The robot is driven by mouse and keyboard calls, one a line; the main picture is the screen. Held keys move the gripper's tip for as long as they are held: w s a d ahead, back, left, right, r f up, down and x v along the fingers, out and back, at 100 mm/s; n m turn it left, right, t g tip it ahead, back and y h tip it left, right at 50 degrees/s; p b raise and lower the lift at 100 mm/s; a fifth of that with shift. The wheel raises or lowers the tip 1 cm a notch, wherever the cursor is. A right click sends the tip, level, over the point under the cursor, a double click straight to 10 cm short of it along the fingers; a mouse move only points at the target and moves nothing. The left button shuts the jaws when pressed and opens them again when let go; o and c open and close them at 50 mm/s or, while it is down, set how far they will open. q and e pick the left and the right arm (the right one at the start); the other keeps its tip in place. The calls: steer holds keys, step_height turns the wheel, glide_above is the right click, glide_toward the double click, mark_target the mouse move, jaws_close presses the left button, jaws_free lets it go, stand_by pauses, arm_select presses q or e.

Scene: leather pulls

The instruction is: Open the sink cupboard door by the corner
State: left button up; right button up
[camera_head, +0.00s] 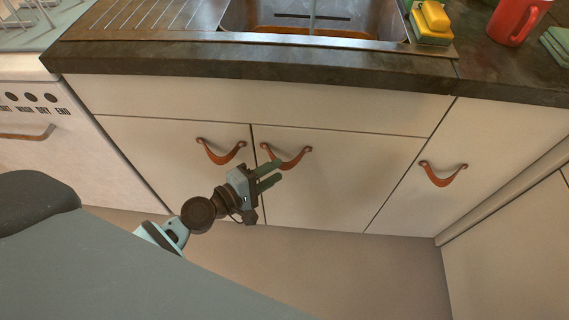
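Under the sink (310,20) is a pair of cream cupboard doors below a plain front panel. The right one of the pair, nearer the corner (340,185), is shut. Its curved brown leather pull (286,155) is near its upper left edge. The left one of the pair (150,150) is shut too, with a like pull (221,152) at its upper right. My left gripper (279,170) is open and empty, its fingers pointing right, just below the right-hand door's pull in the picture. I cannot tell its distance from the door. My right gripper is not in view.
Another shut cream front (500,150) with a leather pull (443,173) stands to the right. A dark worktop (250,68) overhangs the doors. A white appliance (90,140) is at the left. A cupboard side (510,240) bounds the right. The floor (370,275) before the doors is clear.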

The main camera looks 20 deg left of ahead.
mark_target(281, 168)
arm_select(q)
steer(key=shift+x, duration=2)
jaws_close()
